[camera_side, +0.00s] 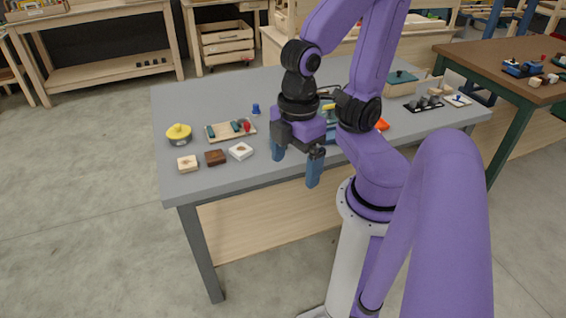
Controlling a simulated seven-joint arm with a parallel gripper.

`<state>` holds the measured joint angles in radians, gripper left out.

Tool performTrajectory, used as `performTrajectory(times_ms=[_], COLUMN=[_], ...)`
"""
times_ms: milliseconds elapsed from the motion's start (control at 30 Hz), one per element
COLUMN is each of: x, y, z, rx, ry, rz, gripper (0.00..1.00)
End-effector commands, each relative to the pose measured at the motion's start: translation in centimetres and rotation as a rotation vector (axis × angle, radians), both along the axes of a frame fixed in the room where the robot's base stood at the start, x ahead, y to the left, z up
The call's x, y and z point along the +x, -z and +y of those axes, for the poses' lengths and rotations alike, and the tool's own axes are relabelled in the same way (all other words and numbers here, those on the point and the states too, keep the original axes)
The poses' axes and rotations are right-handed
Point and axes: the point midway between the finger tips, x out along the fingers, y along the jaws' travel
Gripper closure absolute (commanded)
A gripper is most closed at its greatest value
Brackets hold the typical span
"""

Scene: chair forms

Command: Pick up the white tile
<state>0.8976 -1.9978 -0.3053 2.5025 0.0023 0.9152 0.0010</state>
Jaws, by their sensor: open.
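The white tile (241,151) lies flat on the grey table near its front edge, with a small mark on its top. It is the rightmost of three small square pieces in a row. A dark brown tile (215,158) and a light wooden tile (188,163) lie to its left. My gripper (295,168) is open, its two blue fingers pointing down, to the right of the white tile and apart from it. Nothing shows between the fingers.
A wooden tray (217,136) with green and red pieces lies behind the tiles. A yellow-lidded round container (179,134) stands at the left, and a small blue piece (256,109) stands farther back. The right side holds a black rack (424,105) and a green-topped box (401,82). The back left tabletop is clear.

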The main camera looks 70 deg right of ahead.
Motion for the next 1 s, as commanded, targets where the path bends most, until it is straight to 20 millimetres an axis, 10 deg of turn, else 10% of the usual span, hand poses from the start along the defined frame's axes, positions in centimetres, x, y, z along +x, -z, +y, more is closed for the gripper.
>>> performTrajectory(times_ms=[367,667,1000], x=[1.5,10.8,21.7], y=[0.0,0.2,2.0], z=[0.3,0.2,-4.5], rx=[-0.014,-0.114,-0.242], ry=[0.003,-0.009,-0.033], rz=[-0.008,-0.035,-0.004], gripper=[0.06,0.06,0.06])
